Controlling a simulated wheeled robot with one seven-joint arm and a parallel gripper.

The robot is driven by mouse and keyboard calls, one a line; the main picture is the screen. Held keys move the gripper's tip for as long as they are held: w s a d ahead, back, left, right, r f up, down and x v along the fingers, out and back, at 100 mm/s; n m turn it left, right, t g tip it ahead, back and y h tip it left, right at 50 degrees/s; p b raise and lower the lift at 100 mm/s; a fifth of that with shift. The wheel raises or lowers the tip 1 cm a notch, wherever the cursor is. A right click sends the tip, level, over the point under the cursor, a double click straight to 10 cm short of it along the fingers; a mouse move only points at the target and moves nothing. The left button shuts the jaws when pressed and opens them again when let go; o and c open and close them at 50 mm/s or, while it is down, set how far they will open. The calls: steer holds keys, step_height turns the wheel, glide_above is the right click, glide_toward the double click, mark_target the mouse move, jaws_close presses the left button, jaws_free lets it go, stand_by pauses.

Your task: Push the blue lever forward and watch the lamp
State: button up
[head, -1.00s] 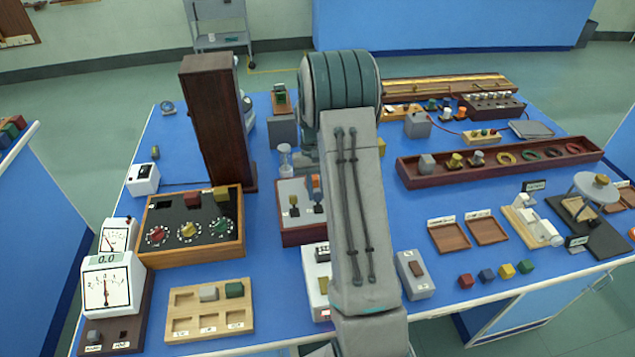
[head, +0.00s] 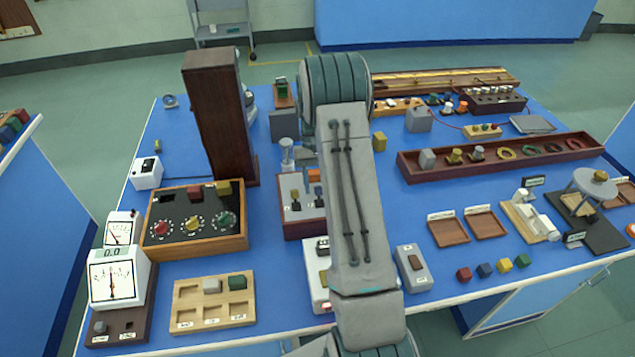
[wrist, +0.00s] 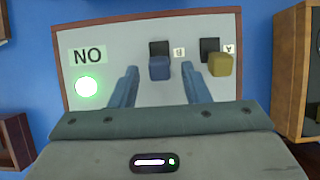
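In the wrist view a pale switch panel (wrist: 110,45) with a brown rim carries a blue lever (wrist: 160,68) by a label B and a yellow lever (wrist: 221,65) by a label A. A round lamp (wrist: 87,87) glows green-white below a label reading "NO" in this view. My gripper (wrist: 161,72) is open, its fingers on either side of the blue lever, with gaps showing. In the head view the switch box (head: 291,231) shows left of my arm, with the yellow lever (head: 295,198) and blue lever (head: 318,200). My arm hides the lamp there.
A dial box (head: 158,250) and tall brown case (head: 215,120) stand to the left. A white box (head: 317,262) sits in front of the switch box, partly behind my arm. A grey switch block (head: 411,285) is right of my arm. A long brown tray (head: 500,172) lies farther right.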

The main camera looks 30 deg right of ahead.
steer(key=b+v, duration=0.1)
steer(key=v, duration=1.2)
steer(key=shift+w+r+b, duration=0.2)
steer(key=shift+r+b, duration=0.15)
steer(key=shift+d, duration=0.1)
steer(key=s+a+r+n+t+h, duration=0.15)
steer(key=s+a+r+t, duration=0.25)
steer(key=s+a+r, duration=0.8)
steer(key=s+a+f+n+t, duration=0.1)
steer(key=s+a+f+t, duration=0.1)
steer(key=s, duration=0.7)
steer(key=s+a+f+t, duration=0.2)
steer(key=s+a+f, duration=0.1)
steer(key=s, duration=0.6)
steer(key=shift+f+n, duration=0.35)
steer(key=shift+f, duration=0.15)
